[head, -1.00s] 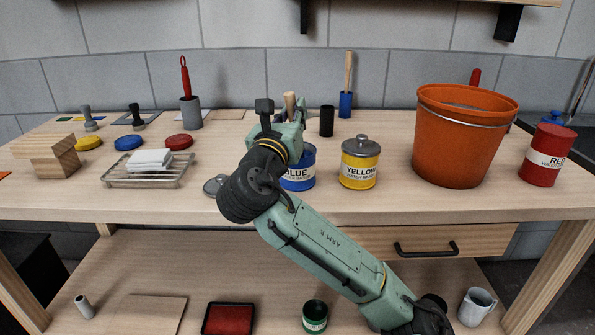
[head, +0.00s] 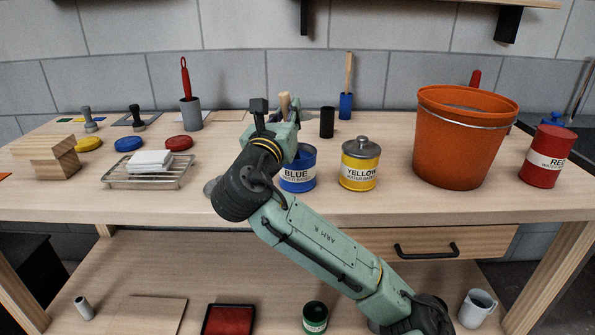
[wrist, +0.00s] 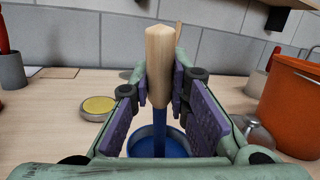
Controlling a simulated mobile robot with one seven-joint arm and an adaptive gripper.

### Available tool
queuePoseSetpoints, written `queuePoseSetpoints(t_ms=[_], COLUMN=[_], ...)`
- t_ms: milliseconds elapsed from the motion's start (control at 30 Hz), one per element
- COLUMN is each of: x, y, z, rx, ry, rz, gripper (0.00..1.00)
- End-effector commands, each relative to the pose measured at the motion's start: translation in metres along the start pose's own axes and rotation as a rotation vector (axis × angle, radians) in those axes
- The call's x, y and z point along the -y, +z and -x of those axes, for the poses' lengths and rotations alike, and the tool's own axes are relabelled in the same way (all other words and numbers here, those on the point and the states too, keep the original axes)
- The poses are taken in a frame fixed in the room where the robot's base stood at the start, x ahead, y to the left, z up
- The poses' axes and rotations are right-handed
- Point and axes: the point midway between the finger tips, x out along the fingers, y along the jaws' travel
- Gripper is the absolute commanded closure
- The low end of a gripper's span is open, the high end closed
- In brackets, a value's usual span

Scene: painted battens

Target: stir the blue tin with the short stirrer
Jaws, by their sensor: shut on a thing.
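The blue tin (head: 298,178) stands open on the bench, its label facing front. In the wrist view its rim and blue inside (wrist: 178,146) show below my gripper. My gripper (wrist: 162,95) is shut on a stirrer with a pale wooden handle (wrist: 160,52) and a blue shaft (wrist: 158,135). The shaft points down into the tin; its lower end is hidden. In the head view my gripper (head: 284,130) is above and behind the tin, partly hidden by my arm, with the handle top (head: 285,102) showing.
The lidded yellow tin (head: 359,164) stands close right of the blue tin, with the orange bucket (head: 462,145) beyond. A longer wooden-handled tool stands in a blue cup (head: 346,106) behind, near a black cup (head: 327,122). A wire rack (head: 150,175) is left.

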Motion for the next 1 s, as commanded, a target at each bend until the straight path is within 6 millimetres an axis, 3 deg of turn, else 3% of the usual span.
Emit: queuePoseSetpoints(t_ms=[800,1000], x=[0.000,0.000], y=[0.065,0.071], z=[0.000,0.000], rx=[0.001,0.000], ry=[0.000,0.000], rz=[0.000,0.000], gripper=[1.00,1.00])
